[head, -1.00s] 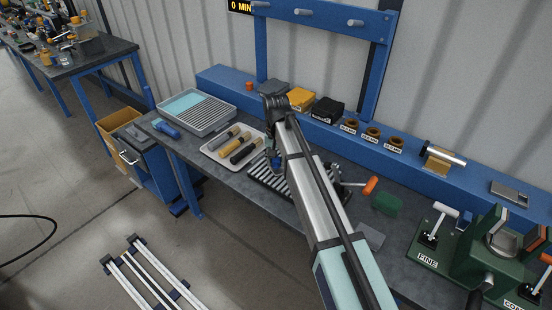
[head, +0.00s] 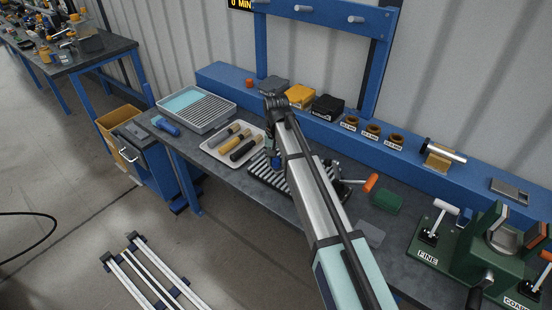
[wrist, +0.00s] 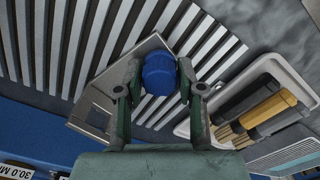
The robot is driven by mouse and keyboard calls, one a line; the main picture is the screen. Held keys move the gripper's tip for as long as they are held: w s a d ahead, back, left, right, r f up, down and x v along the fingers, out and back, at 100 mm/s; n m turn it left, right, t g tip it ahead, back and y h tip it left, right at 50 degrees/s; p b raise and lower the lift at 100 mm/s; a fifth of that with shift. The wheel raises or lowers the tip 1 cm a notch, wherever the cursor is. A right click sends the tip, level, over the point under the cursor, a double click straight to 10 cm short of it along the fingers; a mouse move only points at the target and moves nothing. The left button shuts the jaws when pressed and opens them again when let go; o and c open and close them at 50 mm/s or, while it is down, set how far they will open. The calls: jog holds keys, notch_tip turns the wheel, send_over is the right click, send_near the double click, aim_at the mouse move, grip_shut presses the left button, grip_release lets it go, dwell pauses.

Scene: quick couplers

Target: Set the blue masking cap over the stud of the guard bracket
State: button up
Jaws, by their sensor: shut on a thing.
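The blue masking cap (wrist: 160,75) sits between the fingertips of my gripper (wrist: 158,88) in the wrist view. The gripper is shut on it. In the head view the cap (head: 277,161) shows as a small blue spot below my wrist, partly hidden by the arm. The guard bracket (wrist: 97,101), a bent silver plate with a square cutout, lies beneath the cap and fingers on the slatted rack (wrist: 48,50). The stud is not visible. I cannot tell whether the cap is around the stud or above it.
A pale tray (head: 214,151) of dark- and tan-handled brushes (head: 241,144) stands left of the rack, close beside my gripper in the wrist view (wrist: 272,68). An orange-handled clamp (head: 370,183) stands to the right. A blue ledge (head: 350,141) runs along the back.

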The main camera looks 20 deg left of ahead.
jog(key=o, duration=1.5)
jog(key=shift+r, duration=0.1)
jog(key=shift+r+p, duration=2.05)
jog(key=shift+r, duration=1.35)
